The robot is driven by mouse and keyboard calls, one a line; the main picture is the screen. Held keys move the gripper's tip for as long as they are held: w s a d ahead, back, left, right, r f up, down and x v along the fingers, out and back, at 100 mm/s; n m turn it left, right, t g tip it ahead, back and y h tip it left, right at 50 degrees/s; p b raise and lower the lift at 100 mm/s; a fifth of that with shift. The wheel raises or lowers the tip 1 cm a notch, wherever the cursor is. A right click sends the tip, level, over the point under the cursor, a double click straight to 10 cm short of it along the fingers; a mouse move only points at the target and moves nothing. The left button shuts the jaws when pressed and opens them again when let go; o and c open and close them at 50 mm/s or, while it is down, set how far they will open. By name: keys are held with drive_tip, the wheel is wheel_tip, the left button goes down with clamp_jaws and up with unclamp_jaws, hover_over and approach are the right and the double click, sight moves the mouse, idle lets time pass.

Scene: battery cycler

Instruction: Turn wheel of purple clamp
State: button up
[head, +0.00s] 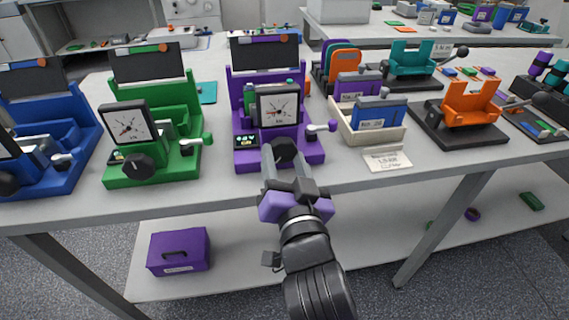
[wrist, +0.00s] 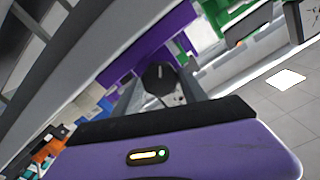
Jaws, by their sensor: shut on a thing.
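The purple clamp (head: 243,158) stands on the table near its front edge, with a white dial gauge (head: 280,107) on its front. Its black round wheel (head: 285,149) sits below the dial and faces me. My gripper (head: 286,162) reaches up from the table's front edge and is shut on the wheel, one finger on each side. In the wrist view the black wheel (wrist: 158,79) shows between the fingers, with the purple body behind it. The wheel carries a light pointer mark that stands nearly upright in that view.
A green clamp (head: 150,178) and a blue clamp (head: 45,185) stand to the left. A small silver-and-purple lever (head: 319,128) sticks out right of the wheel. A beige tray (head: 360,137) with a blue battery block stands at the right. A purple box (head: 178,252) is on the shelf below.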

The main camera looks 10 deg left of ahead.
drive_tip(key=shift+f+m+b, duration=0.15)
drive_tip(key=shift+m+b, duration=0.15)
drive_tip(key=shift+m, duration=0.6)
drive_tip(key=o, duration=1.4)
drive_tip(key=shift+c, duration=0.2)
drive_tip(key=v, duration=0.7)
drive_tip(key=shift+s, duration=0.4)
drive_tip(key=shift+d, duration=0.1)
